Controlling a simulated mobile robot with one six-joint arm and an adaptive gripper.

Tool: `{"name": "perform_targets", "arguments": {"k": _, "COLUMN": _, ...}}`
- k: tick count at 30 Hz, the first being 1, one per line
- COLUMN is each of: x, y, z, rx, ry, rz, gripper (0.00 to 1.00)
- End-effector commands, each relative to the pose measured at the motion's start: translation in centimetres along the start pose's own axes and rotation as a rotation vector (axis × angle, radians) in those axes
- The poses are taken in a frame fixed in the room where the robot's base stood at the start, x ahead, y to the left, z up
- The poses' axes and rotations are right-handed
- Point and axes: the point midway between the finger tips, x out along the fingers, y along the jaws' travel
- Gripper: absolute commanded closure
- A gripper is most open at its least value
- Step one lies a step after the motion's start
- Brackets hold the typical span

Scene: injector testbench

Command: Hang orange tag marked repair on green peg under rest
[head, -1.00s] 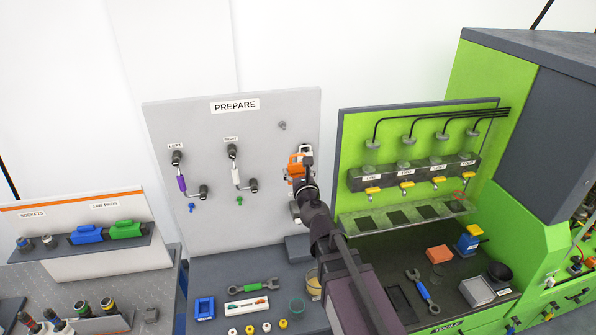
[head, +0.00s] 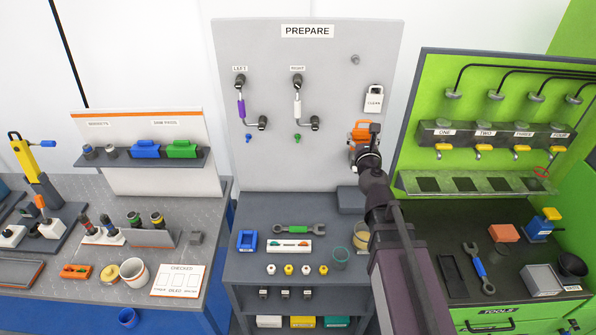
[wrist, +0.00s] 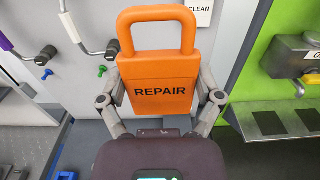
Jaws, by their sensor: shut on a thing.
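The orange tag (wrist: 166,75) marked REPAIR fills the middle of the wrist view, upright with its loop at the top. My gripper (wrist: 163,95) is shut on its sides. In the head view the orange tag (head: 361,131) shows above my gripper (head: 366,150), in front of the right part of the PREPARE board. The green peg (head: 297,137) sits on that board below the white-handled holder (head: 297,108) labelled RIGHT, to the left of the tag. It also shows in the wrist view (wrist: 102,70). The tag is apart from the peg.
A blue peg (head: 248,138) sits left of the green one, below the purple-handled holder (head: 241,107). A white CLEAN tag (head: 374,99) hangs on the board above the orange tag. The bench (head: 290,218) below holds a wrench, caps and cups. A green test stand (head: 470,110) is at right.

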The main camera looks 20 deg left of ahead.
Motion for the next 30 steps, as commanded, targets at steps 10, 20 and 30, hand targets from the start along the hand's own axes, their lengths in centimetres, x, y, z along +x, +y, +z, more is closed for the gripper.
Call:
{"name": "perform_targets", "arguments": {"k": 10, "x": 0.0, "y": 0.0, "z": -6.6, "rx": 0.0, "ry": 0.0, "rz": 0.0, "gripper": 0.53}}
{"name": "perform_targets", "arguments": {"k": 20, "x": 0.0, "y": 0.0, "z": -11.8, "rx": 0.0, "ry": 0.0, "rz": 0.0, "gripper": 0.53}}
{"name": "perform_targets", "arguments": {"k": 30, "x": 0.0, "y": 0.0, "z": -14.5, "rx": 0.0, "ry": 0.0, "rz": 0.0, "gripper": 0.53}}
